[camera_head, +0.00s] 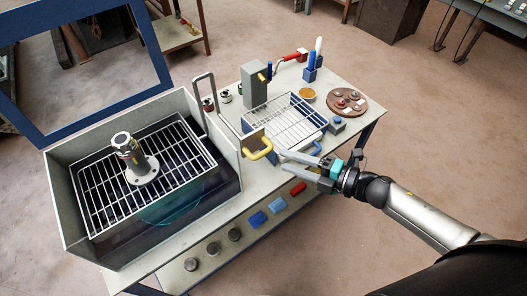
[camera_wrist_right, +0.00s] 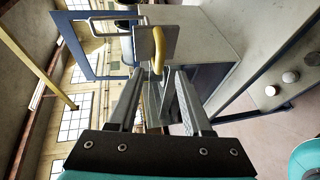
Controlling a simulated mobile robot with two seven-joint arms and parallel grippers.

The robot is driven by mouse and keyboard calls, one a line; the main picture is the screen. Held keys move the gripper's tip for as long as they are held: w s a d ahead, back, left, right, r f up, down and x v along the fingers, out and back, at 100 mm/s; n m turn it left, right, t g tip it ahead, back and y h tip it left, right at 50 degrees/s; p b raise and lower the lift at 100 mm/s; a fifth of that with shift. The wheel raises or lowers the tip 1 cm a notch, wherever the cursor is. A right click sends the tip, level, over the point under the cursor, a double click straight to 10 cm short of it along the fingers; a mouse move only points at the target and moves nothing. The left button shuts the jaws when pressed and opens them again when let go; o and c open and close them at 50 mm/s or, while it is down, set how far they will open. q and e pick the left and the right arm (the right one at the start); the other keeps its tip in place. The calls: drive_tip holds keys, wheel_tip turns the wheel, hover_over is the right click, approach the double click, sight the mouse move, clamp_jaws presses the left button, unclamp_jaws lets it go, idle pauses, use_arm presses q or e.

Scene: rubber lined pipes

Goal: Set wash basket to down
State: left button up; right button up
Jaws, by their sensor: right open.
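The wash basket (camera_head: 105,187) is a wire rack inside the grey open-topped wash tank (camera_head: 66,205). It sits high in the tank, above dark liquid, and a flanged metal pipe piece (camera_head: 137,160) stands on it. A grey bent rod and a brown plate with a yellow handle (camera_head: 262,154) are at the tank's right side. My right gripper (camera_head: 281,157) is open and empty, its fingertips pointing at the yellow handle from the right. In the right wrist view the handle (camera_wrist_right: 158,48) is just beyond the open fingers (camera_wrist_right: 155,76), apparently not between them. My left gripper is out of view.
Right of the tank, the bench holds a wire drying rack (camera_head: 300,118), a grey post (camera_head: 254,86), a round brown tray (camera_head: 347,102) and blue blocks. A blue frame (camera_head: 88,117) stands behind the tank.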

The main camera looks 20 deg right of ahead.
sight(266, 154)
drive_tip(key=x, duration=0.8)
drive_tip(key=shift+w+a, duration=0.1)
clamp_jaws()
idle(1.3)
